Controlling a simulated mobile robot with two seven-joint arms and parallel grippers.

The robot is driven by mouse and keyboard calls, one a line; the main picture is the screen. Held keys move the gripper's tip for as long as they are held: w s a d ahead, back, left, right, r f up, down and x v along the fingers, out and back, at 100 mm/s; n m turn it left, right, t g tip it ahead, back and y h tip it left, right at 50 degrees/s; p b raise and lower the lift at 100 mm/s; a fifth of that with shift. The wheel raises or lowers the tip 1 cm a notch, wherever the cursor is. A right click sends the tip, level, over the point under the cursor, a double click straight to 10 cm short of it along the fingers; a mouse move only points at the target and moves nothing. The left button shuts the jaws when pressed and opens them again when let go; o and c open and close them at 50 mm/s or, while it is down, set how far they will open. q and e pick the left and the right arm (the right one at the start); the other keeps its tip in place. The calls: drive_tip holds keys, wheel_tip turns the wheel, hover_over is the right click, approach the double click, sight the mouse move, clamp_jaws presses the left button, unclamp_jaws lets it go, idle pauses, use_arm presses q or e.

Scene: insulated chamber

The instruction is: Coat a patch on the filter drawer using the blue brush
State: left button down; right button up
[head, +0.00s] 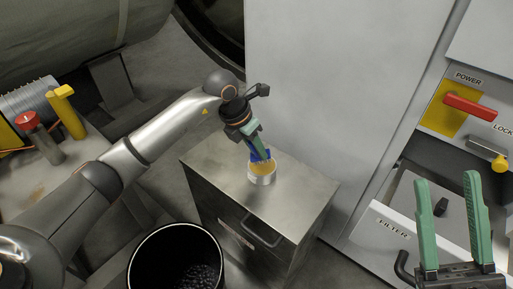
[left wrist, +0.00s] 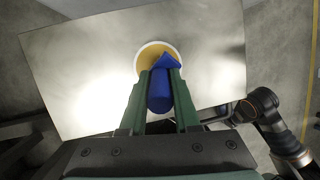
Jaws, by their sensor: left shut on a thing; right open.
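My left gripper (head: 259,147) is shut on the blue brush (head: 262,156), above the metal cabinet. In the left wrist view the blue brush (left wrist: 160,90) sits between the green fingers, over a round pot with yellow-orange contents (left wrist: 147,56). The pot (head: 262,176) stands on the cabinet top, and the brush's lower end is at its mouth; how deep it reaches is hidden. The filter drawer (head: 388,228), labelled FILTER, is in the unit at the right. My right gripper (head: 450,215) is open and empty in front of it, partly covering it.
The metal cabinet (head: 300,190) has a drawer handle facing front. A black bin (head: 175,255) with dark pellets stands at the front. A red power switch (head: 470,105) is above the filter drawer. A table (head: 60,165) with red and yellow items is at left.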

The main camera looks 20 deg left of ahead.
use_arm(q)
drive_tip(key=shift+f, duration=0.5)
idle(1.2)
drive_tip(key=shift+r+p, duration=2.7)
drive_tip(key=shift+r, duration=0.85)
